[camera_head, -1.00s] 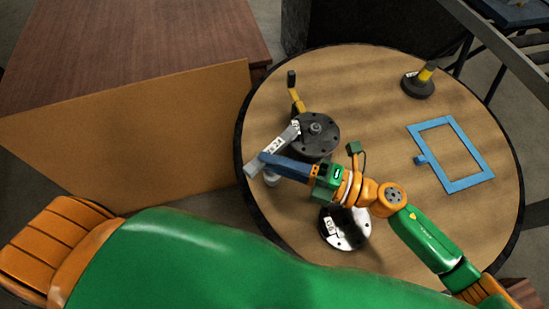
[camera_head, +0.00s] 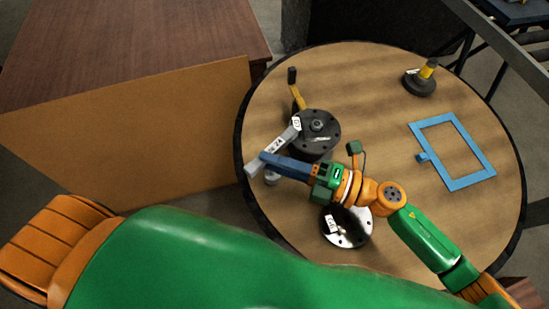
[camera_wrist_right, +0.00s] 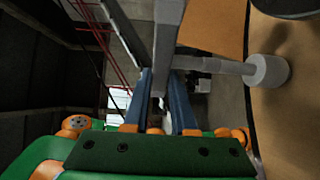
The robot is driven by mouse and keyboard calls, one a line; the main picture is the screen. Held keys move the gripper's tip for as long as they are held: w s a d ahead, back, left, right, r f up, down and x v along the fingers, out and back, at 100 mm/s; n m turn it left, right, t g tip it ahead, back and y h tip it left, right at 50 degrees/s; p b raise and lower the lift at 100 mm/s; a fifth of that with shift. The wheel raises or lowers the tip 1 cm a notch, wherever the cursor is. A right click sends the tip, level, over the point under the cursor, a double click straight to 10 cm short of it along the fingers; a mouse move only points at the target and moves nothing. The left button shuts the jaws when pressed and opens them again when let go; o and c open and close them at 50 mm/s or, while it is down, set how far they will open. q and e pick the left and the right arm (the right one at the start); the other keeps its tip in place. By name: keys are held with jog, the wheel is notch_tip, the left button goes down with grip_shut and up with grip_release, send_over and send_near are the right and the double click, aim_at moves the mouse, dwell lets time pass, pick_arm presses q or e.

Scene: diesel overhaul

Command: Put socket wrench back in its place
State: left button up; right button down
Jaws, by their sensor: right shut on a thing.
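The socket wrench (camera_head: 277,146) is a grey bar with a white label at its upper end, at the left of the round table. Its pale socket end (camera_head: 271,179) points down beside the blue fingers; in the right wrist view the socket (camera_wrist_right: 265,71) sticks out to the right of the bar (camera_wrist_right: 166,40). My right gripper (camera_head: 264,160) is shut on the wrench near its lower-left end. The labelled end overlaps the edge of a black round holder (camera_head: 323,128) with a central hub; I cannot tell whether they touch. My left gripper is not in view.
A yellow tool with a black grip (camera_head: 296,91) stands behind the holder. A black stand with a yellow top (camera_head: 419,83) and a blue frame (camera_head: 484,166) lie to the right. A shiny labelled disc (camera_head: 351,240) lies below my right wrist. The table (camera_head: 375,100) is clear toward the back middle.

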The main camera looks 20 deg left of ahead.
jog(key=shift+f+b, duration=0.4)
jog(key=shift+f, duration=0.2)
jog(key=shift+c, duration=0.5)
grip_release()
notch_tip(320, 180, up, 9)
jog(key=p, duration=0.9)
